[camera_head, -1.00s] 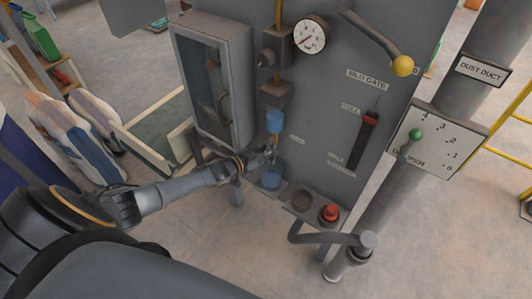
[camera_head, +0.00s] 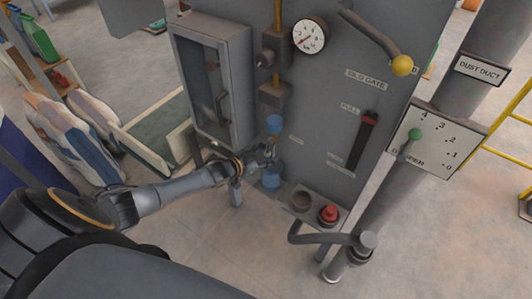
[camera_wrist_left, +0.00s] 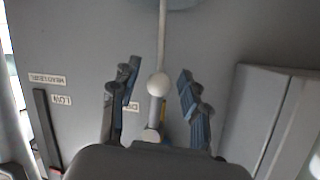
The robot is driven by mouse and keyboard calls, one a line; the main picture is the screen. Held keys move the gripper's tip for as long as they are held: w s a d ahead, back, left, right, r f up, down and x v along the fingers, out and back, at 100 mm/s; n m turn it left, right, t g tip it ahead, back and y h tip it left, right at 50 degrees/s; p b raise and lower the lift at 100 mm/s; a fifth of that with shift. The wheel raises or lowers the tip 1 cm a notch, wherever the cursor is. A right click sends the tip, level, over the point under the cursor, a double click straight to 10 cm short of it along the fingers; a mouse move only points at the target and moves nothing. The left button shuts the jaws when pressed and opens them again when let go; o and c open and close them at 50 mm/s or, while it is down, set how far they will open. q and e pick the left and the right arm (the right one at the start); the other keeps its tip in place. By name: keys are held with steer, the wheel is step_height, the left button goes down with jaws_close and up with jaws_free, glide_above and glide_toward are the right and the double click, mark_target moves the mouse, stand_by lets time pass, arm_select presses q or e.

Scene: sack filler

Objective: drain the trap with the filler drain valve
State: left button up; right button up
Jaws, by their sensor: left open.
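The trap's blue bowl (camera_head: 274,124) hangs under a dark fitting on the grey filler cabinet. A blue cup (camera_head: 271,181) sits low below it. My left gripper (camera_head: 268,154) is between the two, close to the cabinet front. In the left wrist view the gripper (camera_wrist_left: 157,92) is open, with a finger on each side of a pale round knob (camera_wrist_left: 157,84), which looks like the drain valve's handle. Gaps show between knob and fingers. A partly covered label starting "DR" (camera_wrist_left: 132,107) is behind the left finger. The valve body is mostly hidden in the head view.
A windowed grey box (camera_head: 215,85) juts out just left of the gripper. A ledge with a red button (camera_head: 328,213) and a bent pipe (camera_head: 320,238) stand to the right. The silo gate lever (camera_head: 401,65) and damper plate (camera_head: 432,140) are farther right.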

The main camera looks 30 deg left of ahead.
arm_select(q)
steer(key=shift+s, duration=0.1)
steer(key=v, duration=1.2)
steer(key=shift+f, duration=0.1)
steer(key=s+a+f+n+g+y, duration=0.1)
steer(key=s+f+g, duration=0.1)
steer(key=s+f, duration=0.45)
steer(key=s+f+n+g+y, duration=0.1)
steer(key=s+f+y, duration=0.15)
steer(key=f, duration=0.75)
steer(key=s+a+f+n+g+y, duration=0.1)
steer(key=s+f+g, duration=0.1)
steer(key=s+f, duration=0.5)
steer(key=s+d+f+g, duration=0.2)
steer(key=s+d+f, duration=0.2)
steer(key=s, duration=0.4)
steer(key=s+d+f+g+b, duration=0.1)
steer(key=s+d+f+g, duration=0.2)
steer(key=s+d+f, duration=0.2)
steer(key=s+d+f+g, duration=0.2)
steer(key=s+d+f, duration=0.3)
steer(key=s, duration=0.7)
step_height(320, 180, down, 3)
steer(key=shift+d+r+n+h+b, duration=0.15)
steer(key=shift+d+n+h+b, duration=0.05)
steer(key=shift+n+h+b, duration=0.15)
